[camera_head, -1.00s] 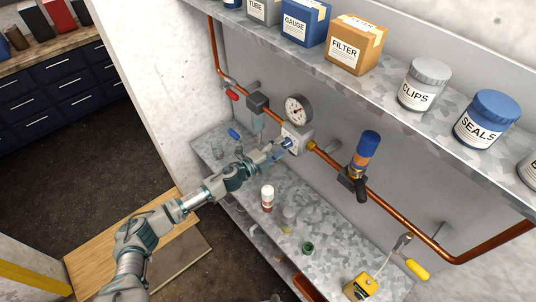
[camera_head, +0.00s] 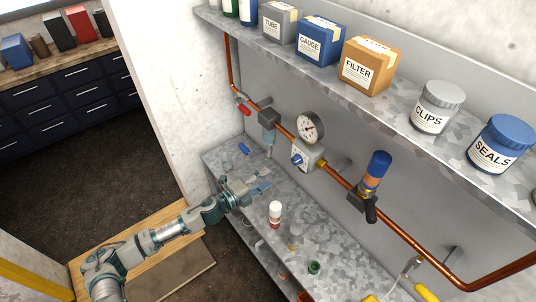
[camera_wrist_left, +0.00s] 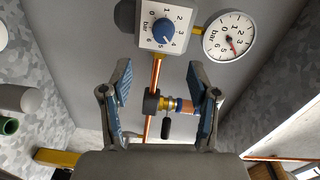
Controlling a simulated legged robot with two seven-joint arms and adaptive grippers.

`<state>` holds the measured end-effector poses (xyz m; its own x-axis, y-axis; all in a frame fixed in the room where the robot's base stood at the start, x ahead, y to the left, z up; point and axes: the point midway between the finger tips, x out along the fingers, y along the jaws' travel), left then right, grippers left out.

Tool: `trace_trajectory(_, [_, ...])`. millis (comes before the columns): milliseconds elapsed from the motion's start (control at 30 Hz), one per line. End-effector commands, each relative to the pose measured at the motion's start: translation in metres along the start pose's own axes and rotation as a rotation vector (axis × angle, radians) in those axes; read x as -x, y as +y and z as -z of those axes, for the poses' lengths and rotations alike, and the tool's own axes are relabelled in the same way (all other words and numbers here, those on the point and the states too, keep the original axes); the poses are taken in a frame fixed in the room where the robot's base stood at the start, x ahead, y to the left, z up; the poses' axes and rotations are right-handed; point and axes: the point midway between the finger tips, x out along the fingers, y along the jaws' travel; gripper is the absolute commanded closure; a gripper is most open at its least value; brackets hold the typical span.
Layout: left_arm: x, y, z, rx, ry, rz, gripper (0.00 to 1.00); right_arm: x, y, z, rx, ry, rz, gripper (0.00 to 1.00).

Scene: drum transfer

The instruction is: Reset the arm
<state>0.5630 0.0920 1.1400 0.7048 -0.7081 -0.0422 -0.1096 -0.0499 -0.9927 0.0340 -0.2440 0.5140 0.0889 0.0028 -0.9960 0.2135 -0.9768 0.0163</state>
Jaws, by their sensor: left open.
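My left arm comes in from the left in the head view, and its gripper (camera_head: 263,180) is open and empty above the lower metal shelf. It is apart from the white regulator box (camera_head: 304,157) with its blue knob (camera_head: 297,158), to their lower left in the picture. In the left wrist view the two blue-padded fingers (camera_wrist_left: 160,70) stand wide apart with nothing between them. The regulator box (camera_wrist_left: 162,30), its blue knob (camera_wrist_left: 163,31) and the round gauge (camera_wrist_left: 230,38) show ahead of the fingers. My right gripper is not in view.
A copper pipe (camera_head: 345,185) with a blue-and-orange fitting (camera_head: 375,172) runs along the wall. A white-and-red bottle (camera_head: 275,214) stands on the lower shelf (camera_head: 330,240) near the gripper. Boxes and jars fill the upper shelf (camera_head: 395,120).

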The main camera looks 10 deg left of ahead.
Motion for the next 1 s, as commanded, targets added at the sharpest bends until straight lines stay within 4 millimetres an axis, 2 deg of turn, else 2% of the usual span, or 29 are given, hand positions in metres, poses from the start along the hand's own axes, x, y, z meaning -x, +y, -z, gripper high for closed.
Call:
trace_trajectory(233, [0.0, 0.007, -0.005, 0.018, -0.014, -0.003, 0.39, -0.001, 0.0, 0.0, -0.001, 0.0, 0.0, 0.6])
trace_trajectory(367, [-0.003, 0.04, -0.029, 0.105, -0.084, -0.021, 0.39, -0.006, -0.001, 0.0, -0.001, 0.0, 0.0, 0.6])
trace_trajectory(567, [0.007, 0.139, -0.081, 0.34, -0.277, -0.076, 0.39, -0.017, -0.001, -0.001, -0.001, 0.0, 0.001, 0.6])
trace_trajectory(700, [0.029, 0.214, -0.106, 0.497, -0.412, -0.121, 0.39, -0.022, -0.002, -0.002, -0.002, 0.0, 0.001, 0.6])
trace_trajectory(867, [0.063, 0.3, -0.117, 0.662, -0.558, -0.176, 0.39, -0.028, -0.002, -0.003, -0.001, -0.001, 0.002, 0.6])
trace_trajectory(1000, [0.1, 0.373, -0.115, 0.795, -0.681, -0.227, 0.39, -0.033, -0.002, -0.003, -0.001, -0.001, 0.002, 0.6])
